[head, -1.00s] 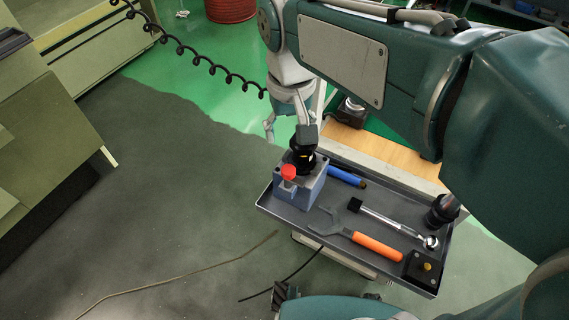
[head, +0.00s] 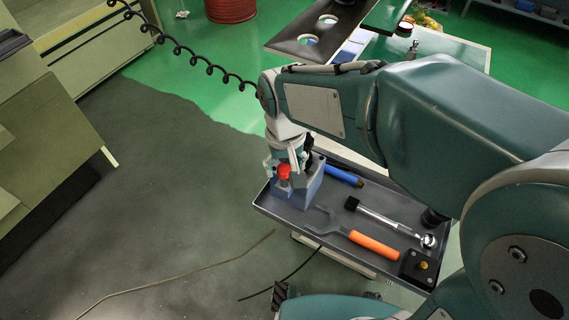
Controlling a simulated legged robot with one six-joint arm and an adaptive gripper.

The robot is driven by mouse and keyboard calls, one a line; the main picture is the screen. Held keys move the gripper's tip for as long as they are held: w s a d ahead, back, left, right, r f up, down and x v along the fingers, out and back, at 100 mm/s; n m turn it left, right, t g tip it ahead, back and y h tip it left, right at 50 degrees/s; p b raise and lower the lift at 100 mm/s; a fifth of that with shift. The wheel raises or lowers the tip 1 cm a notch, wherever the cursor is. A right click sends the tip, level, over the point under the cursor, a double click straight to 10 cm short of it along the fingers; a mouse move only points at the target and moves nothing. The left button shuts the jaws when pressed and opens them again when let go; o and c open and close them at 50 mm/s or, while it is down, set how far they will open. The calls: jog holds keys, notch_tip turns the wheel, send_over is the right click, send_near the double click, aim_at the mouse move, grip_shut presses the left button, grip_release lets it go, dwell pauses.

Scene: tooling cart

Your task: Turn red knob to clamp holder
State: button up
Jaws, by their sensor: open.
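The red knob (head: 284,171) sits on the front of the blue-grey holder block (head: 299,192), at the left end of the dark tray. The black holder in the block is mostly hidden behind my gripper. My gripper (head: 285,172) points down at the block, with its fingers around or just behind the knob. It is open; I cannot tell whether a finger touches the knob.
A coiled black cable (head: 200,60) hangs at the upper left. Open floor lies left of the tray.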

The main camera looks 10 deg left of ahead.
jog(key=shift+a, duration=0.1)
grip_shut()
jog(key=shift+n, duration=0.3)
jog(key=n, duration=0.3)
jog(key=shift+n, duration=0.3)
jog(key=n, duration=0.4)
jog(key=shift+n, duration=0.3)
jog(key=n, duration=0.4)
jog(key=shift+s+f+n, duration=0.1)
jog(key=shift+n, duration=2.4)
